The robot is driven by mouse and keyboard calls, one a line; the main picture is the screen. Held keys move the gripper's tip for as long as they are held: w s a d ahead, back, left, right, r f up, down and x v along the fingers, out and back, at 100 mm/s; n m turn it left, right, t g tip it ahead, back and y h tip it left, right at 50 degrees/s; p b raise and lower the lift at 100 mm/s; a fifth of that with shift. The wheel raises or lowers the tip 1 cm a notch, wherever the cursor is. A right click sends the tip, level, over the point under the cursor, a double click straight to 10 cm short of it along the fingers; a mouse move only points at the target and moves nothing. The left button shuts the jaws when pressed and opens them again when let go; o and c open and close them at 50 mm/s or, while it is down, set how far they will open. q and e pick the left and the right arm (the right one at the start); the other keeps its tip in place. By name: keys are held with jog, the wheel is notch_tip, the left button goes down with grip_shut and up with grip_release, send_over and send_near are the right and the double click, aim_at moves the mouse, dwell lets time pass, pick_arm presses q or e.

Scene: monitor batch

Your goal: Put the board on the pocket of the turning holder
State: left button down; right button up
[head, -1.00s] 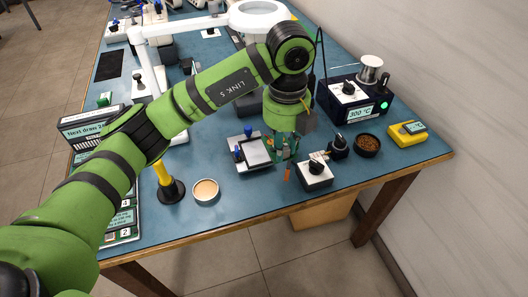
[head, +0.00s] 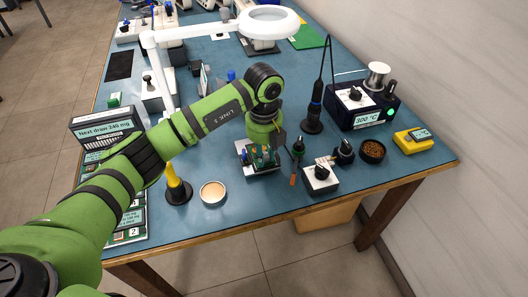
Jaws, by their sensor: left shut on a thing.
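My left gripper (head: 264,153) points down over the front middle of the bench, shut on a small green board (head: 269,160). The board is partly hidden by the fingers. The turning holder (head: 262,173) is directly below, a small pale fixture with a dark part at its left. The gripper and board cover most of it, including its pocket. I cannot tell whether the board touches the holder or hangs just above it. My right gripper is not in view.
A white box with a black knob (head: 320,179) and a slim upright tool (head: 298,150) stand close right of the holder. A round tin (head: 213,193) and a yellow-and-black stand (head: 177,187) are left. The soldering station (head: 362,108) is back right. A magnifier lamp (head: 268,20) overhangs the back.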

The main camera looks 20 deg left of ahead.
pick_arm(q)
jog(key=c, duration=1.1)
grip_release()
jog(key=shift+f, duration=0.1)
jog(key=shift+o, duration=0.2)
notch_tip(320, 180, up, 12)
jog(key=b, duration=0.1)
